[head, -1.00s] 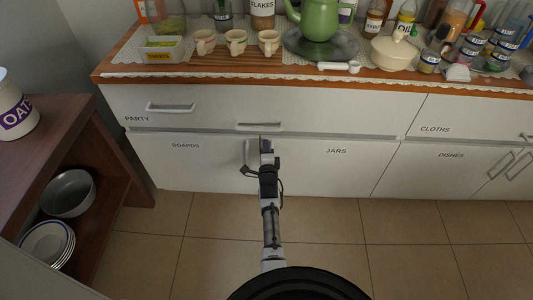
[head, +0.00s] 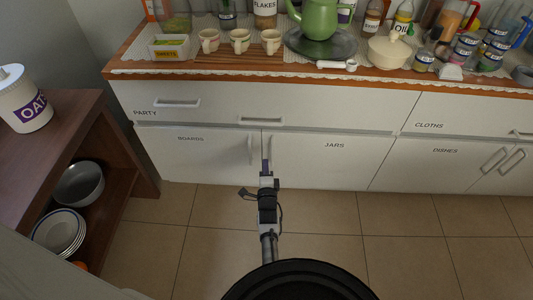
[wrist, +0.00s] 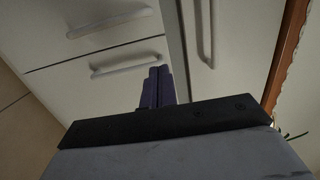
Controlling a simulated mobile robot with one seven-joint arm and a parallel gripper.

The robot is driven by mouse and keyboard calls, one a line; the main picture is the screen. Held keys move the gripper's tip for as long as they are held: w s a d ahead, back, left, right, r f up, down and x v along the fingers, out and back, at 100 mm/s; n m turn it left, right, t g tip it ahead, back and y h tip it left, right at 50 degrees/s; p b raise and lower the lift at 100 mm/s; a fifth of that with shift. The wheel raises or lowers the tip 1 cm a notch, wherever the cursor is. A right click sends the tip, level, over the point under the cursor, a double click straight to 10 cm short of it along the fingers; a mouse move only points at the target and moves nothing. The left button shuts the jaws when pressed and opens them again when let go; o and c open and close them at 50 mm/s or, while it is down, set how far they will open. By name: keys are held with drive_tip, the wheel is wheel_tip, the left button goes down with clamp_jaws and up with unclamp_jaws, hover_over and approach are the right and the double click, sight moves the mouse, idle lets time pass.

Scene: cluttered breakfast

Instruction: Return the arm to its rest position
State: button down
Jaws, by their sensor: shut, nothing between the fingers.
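My gripper (head: 265,166) is low in front of the white cabinet, near the seam between the BOARDS door (head: 192,155) and the JARS door (head: 330,158). In the wrist view its purple fingers (wrist: 157,86) are together with nothing between them. White handles show beyond the fingers in the wrist view, such as a long handle (wrist: 206,35). My arm runs down from the gripper toward my base at the bottom of the head view. Both doors look shut.
The wooden counter (head: 130,68) above holds cups, a green teapot (head: 319,18), a cream lidded bowl (head: 390,52) and several jars. A brown shelf unit (head: 85,115) stands at the left with an OATS canister (head: 25,100), a grey bowl (head: 80,184) and stacked plates. The tiled floor (head: 420,235) is clear.

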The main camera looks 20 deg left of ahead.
drive_tip(key=shift+s+d, duration=0.2)
drive_tip(key=shift+s, duration=0.45)
